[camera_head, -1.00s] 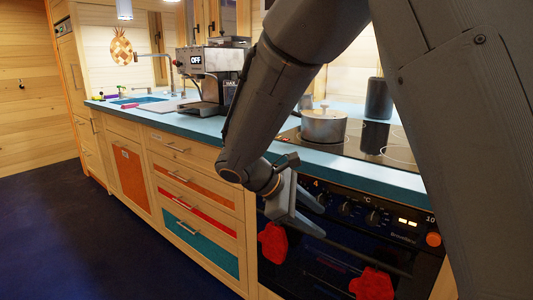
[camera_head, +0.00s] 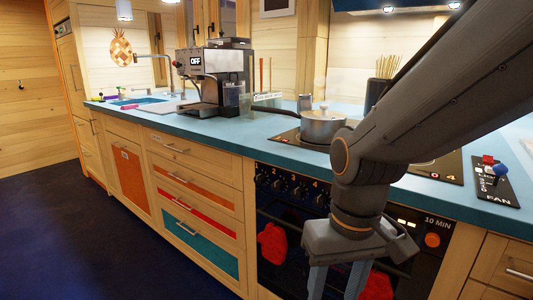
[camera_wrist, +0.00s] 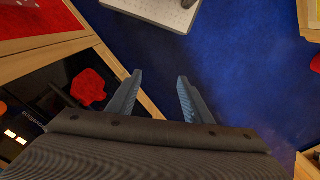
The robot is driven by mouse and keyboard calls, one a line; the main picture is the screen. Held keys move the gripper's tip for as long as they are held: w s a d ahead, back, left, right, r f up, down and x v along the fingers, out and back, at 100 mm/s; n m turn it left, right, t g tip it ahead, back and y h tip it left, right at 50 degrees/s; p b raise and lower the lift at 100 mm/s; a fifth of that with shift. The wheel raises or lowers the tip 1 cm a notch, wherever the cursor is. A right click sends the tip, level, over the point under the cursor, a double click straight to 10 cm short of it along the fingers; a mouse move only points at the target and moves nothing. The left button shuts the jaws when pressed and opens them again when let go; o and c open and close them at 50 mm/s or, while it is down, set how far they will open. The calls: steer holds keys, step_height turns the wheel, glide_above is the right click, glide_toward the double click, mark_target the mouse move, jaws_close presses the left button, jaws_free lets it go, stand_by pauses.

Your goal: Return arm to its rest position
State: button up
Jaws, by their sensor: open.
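My gripper (camera_head: 338,280) hangs in front of the oven, pointing down, with its fingertips near the bottom edge of the head view. In the wrist view my gripper (camera_wrist: 158,88) shows two blue-grey fingers spread apart with nothing between them, above the dark blue floor (camera_wrist: 235,60). My arm reaches in from the upper right of the head view and hides part of the stove and oven front.
The oven (camera_head: 290,215) with red mitts (camera_head: 272,245) is close behind my gripper. A steaming pot (camera_head: 323,127) sits on the stove. A coffee machine (camera_head: 212,75) stands on the blue counter (camera_head: 190,124). Floor (camera_head: 90,235) at left is clear.

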steer(key=d+r+m+p, duration=0.2)
steer(key=d+r+p, duration=0.5)
steer(key=p, duration=0.6)
steer(key=shift+d+r+h+p, duration=0.15)
steer(key=shift+d+h+p, duration=0.2)
steer(key=shift+d+h, duration=0.1)
